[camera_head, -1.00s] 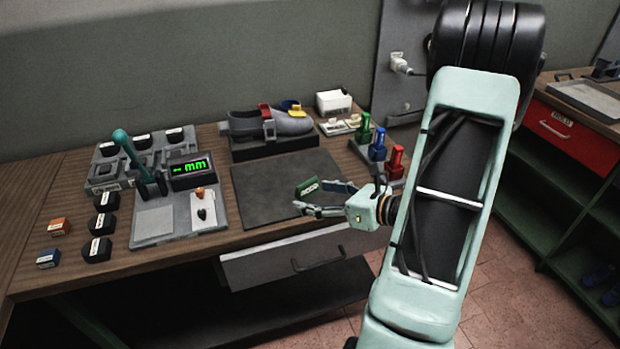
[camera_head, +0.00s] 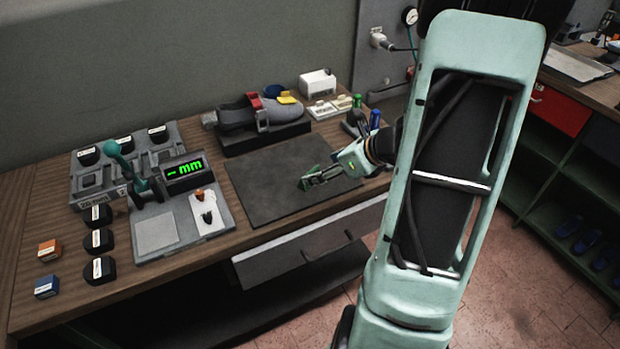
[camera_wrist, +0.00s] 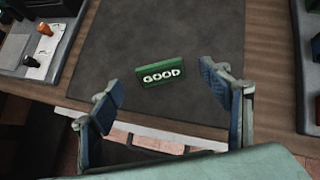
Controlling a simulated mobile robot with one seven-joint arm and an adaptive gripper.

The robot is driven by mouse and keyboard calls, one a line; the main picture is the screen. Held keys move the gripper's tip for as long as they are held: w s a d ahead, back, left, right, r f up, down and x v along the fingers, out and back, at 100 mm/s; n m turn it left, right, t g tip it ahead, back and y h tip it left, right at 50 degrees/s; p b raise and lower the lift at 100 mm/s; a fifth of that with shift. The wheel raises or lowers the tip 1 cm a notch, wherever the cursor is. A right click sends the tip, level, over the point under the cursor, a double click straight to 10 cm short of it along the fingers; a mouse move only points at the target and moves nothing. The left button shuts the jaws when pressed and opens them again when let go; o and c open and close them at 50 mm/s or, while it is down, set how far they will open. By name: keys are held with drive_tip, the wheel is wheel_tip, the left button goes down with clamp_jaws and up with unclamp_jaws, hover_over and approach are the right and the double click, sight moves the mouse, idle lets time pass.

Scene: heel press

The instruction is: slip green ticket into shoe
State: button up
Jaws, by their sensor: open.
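The green ticket (camera_wrist: 162,76), marked GOOD, shows on the dark mat in the wrist view. It lies between and slightly beyond my gripper's fingertips (camera_wrist: 155,85), with a gap on both sides. My gripper (camera_head: 322,176) is open and points down over the mat in the head view, where its fingers and the ticket overlap and are hard to separate. The grey shoe (camera_head: 236,115) rests on a black block (camera_head: 270,139) behind the mat, with a red clip (camera_head: 255,101) and a yellow tab (camera_head: 288,99) on it.
The dark mat (camera_head: 250,190) is otherwise clear. A gauge with a green "mm" display (camera_head: 184,170) and a lever (camera_head: 120,160) stands on the left. A blue stamp-like piece (camera_head: 375,119) stands on the right, close to my arm. A white box (camera_head: 318,83) is at the back.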

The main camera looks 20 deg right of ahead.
sight(310, 171)
drive_tip(key=shift+x, duration=3.45)
drive_tip(key=shift+s+f, duration=0.1)
drive_tip(key=shift+c, duration=0.3)
drive_tip(key=c, duration=0.8)
drive_tip(key=shift+c, duration=0.3)
